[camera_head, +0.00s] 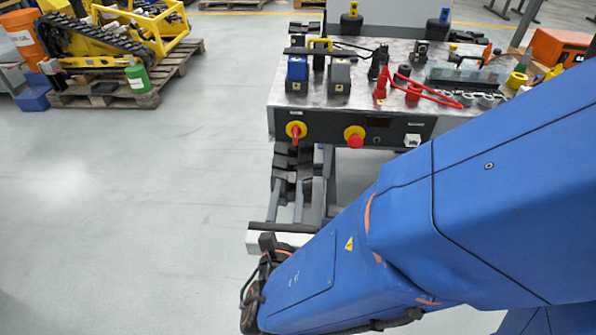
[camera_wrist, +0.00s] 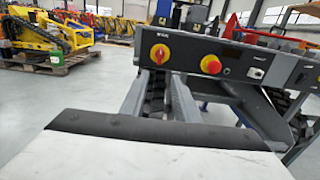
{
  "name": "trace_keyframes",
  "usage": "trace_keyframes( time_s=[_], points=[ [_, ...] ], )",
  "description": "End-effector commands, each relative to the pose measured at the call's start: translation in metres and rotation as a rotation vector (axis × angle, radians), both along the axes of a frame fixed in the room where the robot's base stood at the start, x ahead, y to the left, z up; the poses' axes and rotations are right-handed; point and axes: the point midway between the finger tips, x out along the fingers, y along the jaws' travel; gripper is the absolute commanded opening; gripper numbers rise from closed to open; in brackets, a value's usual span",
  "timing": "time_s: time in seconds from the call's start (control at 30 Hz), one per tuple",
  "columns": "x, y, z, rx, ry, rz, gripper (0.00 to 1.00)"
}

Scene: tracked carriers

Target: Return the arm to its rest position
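My blue arm fills the right and lower part of the head view, reaching down and left in front of a tracked carrier (camera_head: 394,125). At its low end are dark parts and cables, but no gripper fingers can be made out there. The wrist view shows no fingers either. It looks at the front of the carrier, with a red knob on a yellow disc (camera_wrist: 159,54) and a red button on yellow (camera_wrist: 211,64). A white block with a dark top edge (camera_wrist: 150,128) fills the wrist view's foreground; I cannot tell what it belongs to.
The carrier's top holds blue and grey blocks, red parts and a red cable (camera_head: 440,97). A yellow tracked machine (camera_head: 110,40) stands on a wooden pallet (camera_head: 150,98) at the back left, beside a blue bin (camera_head: 34,98). The grey floor (camera_head: 130,200) on the left is clear.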

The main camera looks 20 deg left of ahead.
Motion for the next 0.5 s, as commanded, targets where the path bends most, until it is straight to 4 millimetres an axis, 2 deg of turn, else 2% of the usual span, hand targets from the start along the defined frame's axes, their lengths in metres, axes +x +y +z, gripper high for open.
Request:
trace_keyframes(
  time_s=[0.17, 0.27, 0.37, 0.5],
  points=[
    [0.001, -0.001, 0.000, 0.002, 0.001, -0.003, 0.28],
    [0.010, -0.011, 0.002, 0.016, 0.014, -0.037, 0.28],
    [0.030, -0.037, 0.007, 0.055, 0.047, -0.120, 0.28],
    [0.066, -0.095, 0.013, 0.146, 0.118, -0.300, 0.28]
  ],
)
